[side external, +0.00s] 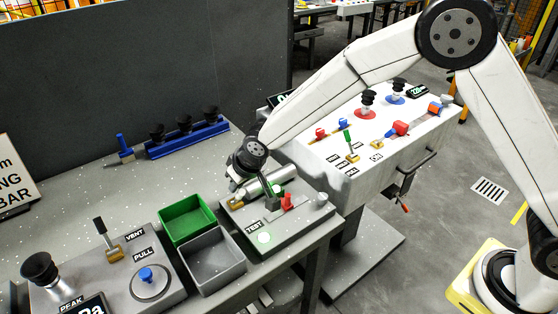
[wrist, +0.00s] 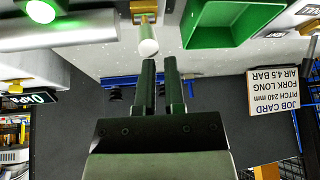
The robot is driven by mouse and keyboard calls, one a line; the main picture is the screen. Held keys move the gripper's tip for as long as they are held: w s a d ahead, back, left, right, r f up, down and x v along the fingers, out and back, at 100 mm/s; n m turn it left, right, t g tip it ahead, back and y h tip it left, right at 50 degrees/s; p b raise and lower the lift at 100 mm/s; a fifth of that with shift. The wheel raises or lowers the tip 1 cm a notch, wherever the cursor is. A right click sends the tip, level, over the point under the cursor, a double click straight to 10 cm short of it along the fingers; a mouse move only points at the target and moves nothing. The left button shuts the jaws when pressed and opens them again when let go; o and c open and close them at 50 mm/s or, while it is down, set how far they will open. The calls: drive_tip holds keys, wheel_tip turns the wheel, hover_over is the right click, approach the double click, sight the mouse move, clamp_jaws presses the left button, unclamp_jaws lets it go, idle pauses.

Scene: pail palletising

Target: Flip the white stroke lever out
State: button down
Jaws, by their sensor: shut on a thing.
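The white stroke lever (wrist: 148,46) shows in the wrist view as a short white handle on a brass base (wrist: 146,18), right at my fingertips. In the side external view, a brass base (side external: 236,203) sits at the left end of the grey TEST fixture, and the lever's handle is hard to make out. My gripper (wrist: 160,62) has its two dark fingers close together, shut on the white handle. How deep the handle sits between the fingers cannot be told. In the side external view my gripper is low over the fixture, its fingertips largely hidden.
A green bin (side external: 187,220) and a grey bin (side external: 212,262) stand left of the fixture. A red lever (side external: 287,202) and a grey knob (side external: 322,200) stand on its right. The back bench is mostly clear before the blue rack (side external: 187,138).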

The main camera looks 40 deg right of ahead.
drive_tip(key=s+r, duration=0.4)
drive_tip(key=s, duration=0.3)
drive_tip(key=shift+d, duration=0.25)
idle(0.7)
drive_tip(key=shift+r, duration=0.1)
drive_tip(key=s+d+m+g, duration=0.1)
drive_tip(key=s+d, duration=0.7)
drive_tip(key=d, duration=0.2)
drive_tip(key=s+d+m+g+h, duration=0.1)
drive_tip(key=s+d, duration=0.7)
drive_tip(key=d, duration=0.2)
drive_tip(key=shift+s+d+g+h, duration=0.2)
drive_tip(key=shift+d+g+h, duration=0.1)
drive_tip(key=shift+d, duration=0.05)
